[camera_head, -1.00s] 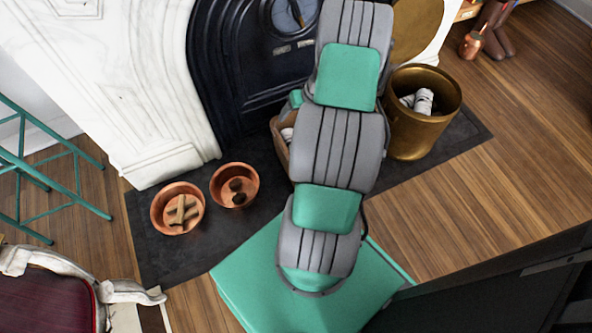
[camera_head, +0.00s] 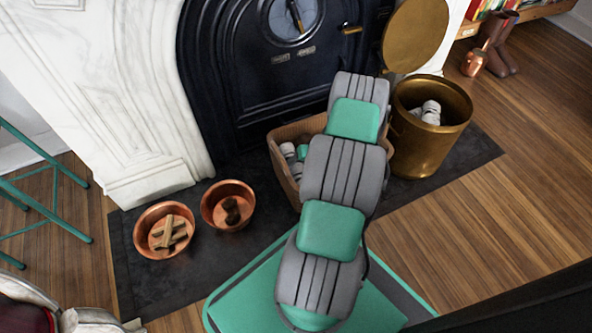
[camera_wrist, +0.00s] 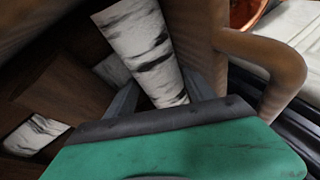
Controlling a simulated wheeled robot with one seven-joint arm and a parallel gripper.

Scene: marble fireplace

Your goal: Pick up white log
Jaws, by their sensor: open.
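A white log (camera_wrist: 140,42) with black bark marks stands tilted in the wicker basket (camera_wrist: 222,50) in the wrist view. My gripper (camera_wrist: 163,92) is open, with one finger on each side of the log's lower part in that view. I cannot tell whether the fingers touch it. Another white log (camera_wrist: 35,134) lies at the lower left among brown logs (camera_wrist: 65,90). In the head view the wicker basket (camera_head: 282,168) stands before the fireplace, with white logs (camera_head: 289,151) at its left side. My arm hides much of the basket and my gripper's fingers there.
A brass bucket (camera_head: 405,150) with white logs (camera_head: 431,110) stands right of the basket. Two copper bowls (camera_head: 166,250) (camera_head: 207,215) stand to its left. The basket's thick handle (camera_wrist: 285,62) is close to my gripper on the right. The black fireplace (camera_head: 250,100) is behind.

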